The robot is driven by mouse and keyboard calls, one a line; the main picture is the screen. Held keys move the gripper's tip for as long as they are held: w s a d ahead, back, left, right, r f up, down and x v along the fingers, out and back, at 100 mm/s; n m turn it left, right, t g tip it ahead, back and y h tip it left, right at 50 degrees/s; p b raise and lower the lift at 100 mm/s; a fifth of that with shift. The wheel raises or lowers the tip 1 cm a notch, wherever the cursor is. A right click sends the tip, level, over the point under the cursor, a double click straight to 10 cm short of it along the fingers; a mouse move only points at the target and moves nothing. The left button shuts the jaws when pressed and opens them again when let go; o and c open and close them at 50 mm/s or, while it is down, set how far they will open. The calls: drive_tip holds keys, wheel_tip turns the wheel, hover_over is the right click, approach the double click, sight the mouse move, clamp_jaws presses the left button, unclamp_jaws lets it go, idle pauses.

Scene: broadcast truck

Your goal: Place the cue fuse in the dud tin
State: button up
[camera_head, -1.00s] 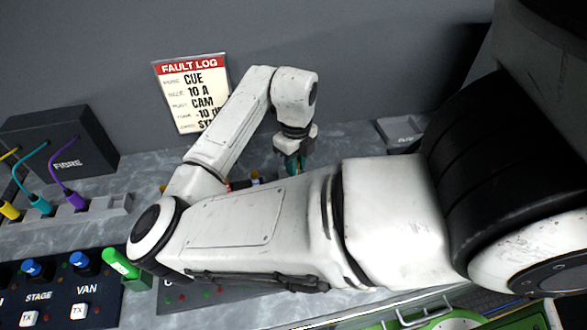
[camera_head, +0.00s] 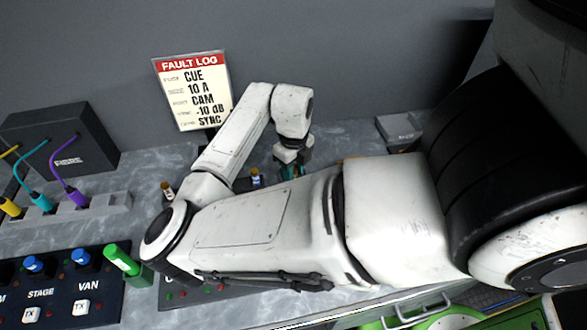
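My gripper (camera_head: 291,170) is low over the bench behind my forearm, fingers pointing down. My arm hides its fingertips, so I cannot tell whether it is open or holds anything. A teal patch shows at the fingers. Two small cylinders, one brown with a pale top (camera_head: 167,190) and one dark blue with an orange-yellow top (camera_head: 256,180), stand on the bench left of my gripper. Their labels are too small to read, so I cannot tell which is the cue fuse. I cannot identify the dud tin; a grey box (camera_head: 400,130) stands at the back right.
A fault log sign (camera_head: 193,90) reading CUE, 10 A, CAM stands at the back wall. The FIBRE box (camera_head: 62,140), cable plugs, a green-handled item (camera_head: 122,260) and a switch panel (camera_head: 55,295) fill the left. Bench between my gripper and the grey box looks mostly clear.

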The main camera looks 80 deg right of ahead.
drive_tip(key=shift+r, duration=0.1)
wheel_tip(320, 180, up, 12)
drive_tip(key=shift+b, duration=0.35)
idle(0.5)
